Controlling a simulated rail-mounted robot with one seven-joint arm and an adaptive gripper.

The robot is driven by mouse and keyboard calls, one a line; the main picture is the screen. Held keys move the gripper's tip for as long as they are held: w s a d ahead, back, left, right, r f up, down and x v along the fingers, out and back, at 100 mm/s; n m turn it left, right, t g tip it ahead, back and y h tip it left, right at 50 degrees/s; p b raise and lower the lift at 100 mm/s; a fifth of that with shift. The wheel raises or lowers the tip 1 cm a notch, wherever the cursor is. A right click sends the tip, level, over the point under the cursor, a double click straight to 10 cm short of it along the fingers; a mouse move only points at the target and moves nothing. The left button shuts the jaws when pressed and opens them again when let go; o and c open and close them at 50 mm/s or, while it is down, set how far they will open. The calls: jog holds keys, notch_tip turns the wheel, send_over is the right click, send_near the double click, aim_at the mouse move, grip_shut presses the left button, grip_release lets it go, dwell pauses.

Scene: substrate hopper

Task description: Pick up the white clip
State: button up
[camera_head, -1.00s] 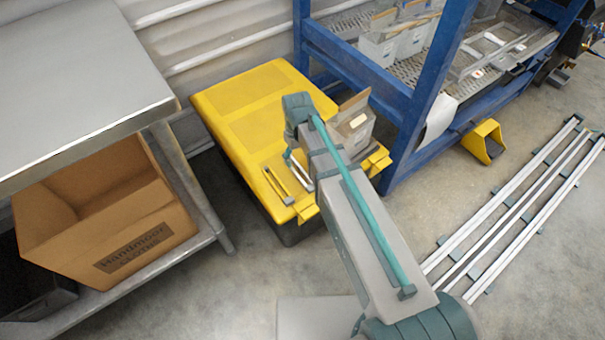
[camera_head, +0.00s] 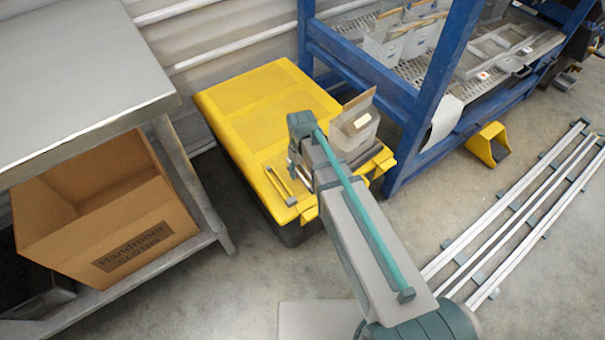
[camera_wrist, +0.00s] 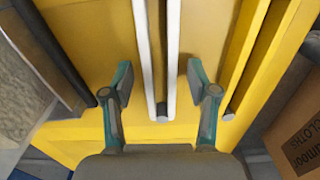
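The white clip (camera_wrist: 173,50) shows in the wrist view as two long white strips with a dark end piece, above a yellow surface. My gripper (camera_wrist: 159,76) is open, with one finger on each side of the clip and a visible gap to each strip. I cannot tell how far the fingertips are above the surface. In the head view my arm hides most or all of the clip. A similar yellow clip (camera_head: 281,186) lies on the yellow bin lid (camera_head: 258,95), left of my gripper; the wrist view shows it on the right (camera_wrist: 245,58).
A grey bin (camera_head: 352,137) with a cardboard piece stands at the lid's right edge, close to my arm. A blue rack (camera_head: 362,78) rises behind it. A cardboard box (camera_head: 150,252) sits on the lower shelf of the metal table (camera_head: 75,75) at left. The lid's far part is clear.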

jog(key=c, duration=0.9)
jog(key=shift+c, duration=0.2)
jog(key=shift+r+p, duration=0.3)
jog(key=shift+r, duration=0.5)
jog(key=s+d+r+p, duration=0.3)
jog(key=s+r+p, duration=0.4)
jog(key=s+r, duration=0.4)
jog(key=shift+r, duration=0.2)
